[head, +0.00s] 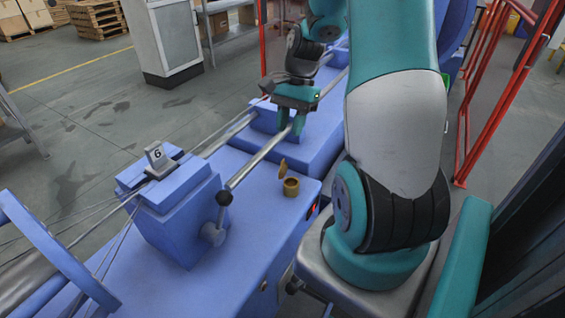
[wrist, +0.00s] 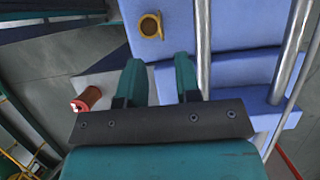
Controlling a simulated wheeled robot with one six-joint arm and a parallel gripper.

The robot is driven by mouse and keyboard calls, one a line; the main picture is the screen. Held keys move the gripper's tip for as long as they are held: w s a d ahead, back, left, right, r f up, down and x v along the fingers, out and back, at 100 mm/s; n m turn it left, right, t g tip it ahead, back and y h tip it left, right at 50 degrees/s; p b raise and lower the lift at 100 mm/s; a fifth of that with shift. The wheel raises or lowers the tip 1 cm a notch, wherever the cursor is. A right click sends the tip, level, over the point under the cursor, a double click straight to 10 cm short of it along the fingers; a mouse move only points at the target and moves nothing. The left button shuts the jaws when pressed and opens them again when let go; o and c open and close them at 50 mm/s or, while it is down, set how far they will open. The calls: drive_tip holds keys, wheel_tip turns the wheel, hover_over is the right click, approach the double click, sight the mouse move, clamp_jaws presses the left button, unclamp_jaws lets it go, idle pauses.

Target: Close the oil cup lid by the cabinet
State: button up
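The brass oil cup (head: 291,187) stands on the blue machine top, with its lid (head: 283,167) tipped up and open on the far side. In the wrist view the oil cup (wrist: 149,27) is near the top, ahead of my gripper and apart from it. My gripper (head: 287,138) is above the blue machine, beyond the oil cup in the head view. Its two teal fingers (wrist: 160,62) are spread with nothing between them. No cabinet can be made out for certain near the cup.
Steel bars (head: 262,150) run along the machine near my gripper. Red railing (head: 490,110) is at right. A reddish-brown spool (wrist: 88,98) shows at left in the wrist view.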

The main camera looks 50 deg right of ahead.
sight(283, 160)
drive_tip(key=x, duration=0.9)
drive_tip(key=shift+f, duration=0.1)
clamp_jaws()
